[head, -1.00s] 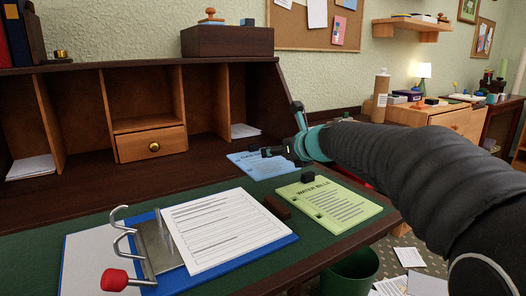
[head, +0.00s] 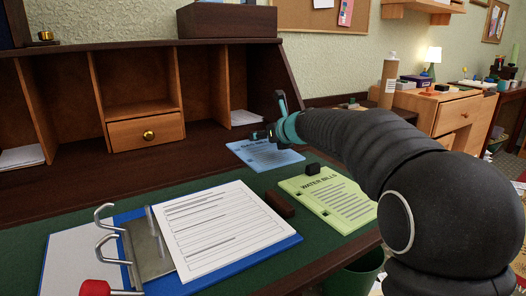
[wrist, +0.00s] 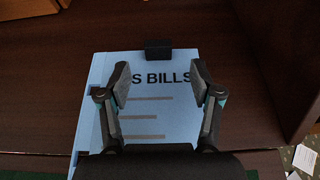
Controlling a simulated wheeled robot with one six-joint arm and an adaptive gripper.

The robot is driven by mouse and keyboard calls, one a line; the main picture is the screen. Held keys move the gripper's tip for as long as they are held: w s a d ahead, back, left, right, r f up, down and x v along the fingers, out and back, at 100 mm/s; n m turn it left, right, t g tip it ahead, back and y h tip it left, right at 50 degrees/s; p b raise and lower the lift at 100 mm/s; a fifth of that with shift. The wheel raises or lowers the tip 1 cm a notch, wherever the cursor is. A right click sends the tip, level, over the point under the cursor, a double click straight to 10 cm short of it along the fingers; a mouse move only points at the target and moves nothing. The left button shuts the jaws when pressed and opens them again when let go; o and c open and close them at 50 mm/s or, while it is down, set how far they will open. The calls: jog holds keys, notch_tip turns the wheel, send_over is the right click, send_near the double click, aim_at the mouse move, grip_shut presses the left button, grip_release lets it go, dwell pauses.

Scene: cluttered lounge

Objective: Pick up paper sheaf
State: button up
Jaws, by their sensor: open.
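A blue paper sheaf (head: 266,153), its title partly reading "BILLS", lies on the desk in front of the cubbies. In the wrist view the blue sheaf (wrist: 150,128) lies beneath my gripper (wrist: 160,82), whose fingers are spread apart over its title. A small black block (wrist: 158,48) sits at the sheaf's top edge. In the head view my gripper (head: 268,133) is at the sheaf's far edge; I cannot tell if it touches. A green "WATER BILLS" sheaf (head: 335,205) lies nearer, to the right. White papers (head: 246,117) lie in the right cubby.
A lever-arch clipboard (head: 147,250) with a white printed sheet (head: 222,225) fills the desk's front left. A dark brown block (head: 280,204) lies between it and the green sheaf. The cubby unit (head: 285,75) rises behind. A green bin (head: 355,276) stands below the desk edge.

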jog(key=shift+x, duration=2.4)
jog(key=shift+a+r, duration=0.15)
jog(key=shift+c, duration=0.2)
grip_shut()
